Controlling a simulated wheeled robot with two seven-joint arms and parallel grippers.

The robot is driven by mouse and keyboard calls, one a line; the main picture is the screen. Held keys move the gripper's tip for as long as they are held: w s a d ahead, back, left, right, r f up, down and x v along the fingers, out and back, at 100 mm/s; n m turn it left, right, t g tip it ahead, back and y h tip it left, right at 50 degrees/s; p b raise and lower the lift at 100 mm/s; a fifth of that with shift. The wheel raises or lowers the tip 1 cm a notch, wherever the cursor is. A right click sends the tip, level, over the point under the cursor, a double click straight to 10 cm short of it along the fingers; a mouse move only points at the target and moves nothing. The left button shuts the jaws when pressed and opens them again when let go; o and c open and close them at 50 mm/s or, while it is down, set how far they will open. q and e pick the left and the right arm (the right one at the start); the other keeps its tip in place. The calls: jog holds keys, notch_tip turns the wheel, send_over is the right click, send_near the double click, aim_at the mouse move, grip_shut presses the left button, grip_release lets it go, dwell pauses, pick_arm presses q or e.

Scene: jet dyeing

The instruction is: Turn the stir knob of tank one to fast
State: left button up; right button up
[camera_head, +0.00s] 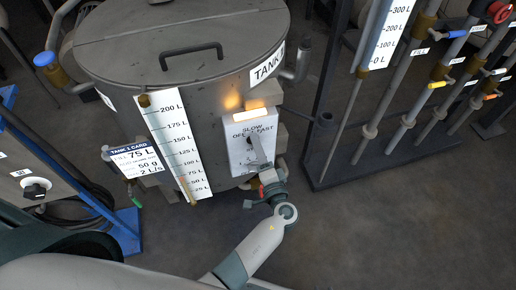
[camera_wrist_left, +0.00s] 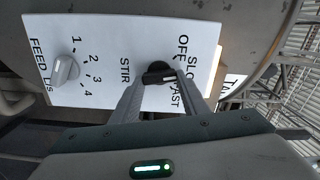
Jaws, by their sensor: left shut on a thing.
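Tank one (camera_head: 190,60) is a grey lidded vessel labelled TANK 1. On its front is a white control panel (camera_head: 240,140) with SLOW, OFF and FAST lettering. My left gripper (camera_head: 264,168) is at this panel and hides its lower part. In the left wrist view the black stir knob (camera_wrist_left: 158,72) sits between the two fingers of my left gripper (camera_wrist_left: 160,76), beside the STIR label. The gripper is shut on it. I cannot tell for sure which label the knob points at. My right gripper is not in view.
A grey feed knob (camera_wrist_left: 65,70) is on the same panel. A level scale (camera_head: 177,140) and a tank card (camera_head: 137,160) hang on the tank's front. A dark rack with pipes and coloured valves (camera_head: 437,84) stands to the right. Floor in front is clear.

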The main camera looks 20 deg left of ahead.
pick_arm(q)
jog(key=shift+a+f+m+p, duration=0.15)
jog(key=shift+m+p, duration=0.6)
jog(key=shift+m, duration=2.4)
jog(key=shift+d+f+m+p, duration=0.15)
jog(key=shift+m+p, duration=0.6)
jog(key=shift+m, duration=2.4)
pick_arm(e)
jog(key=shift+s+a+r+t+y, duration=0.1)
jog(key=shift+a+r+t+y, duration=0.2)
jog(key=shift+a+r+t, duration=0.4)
pick_arm(q)
jog(key=shift+a, duration=0.1)
jog(key=o, duration=1.1)
jog(key=shift+c, duration=0.2)
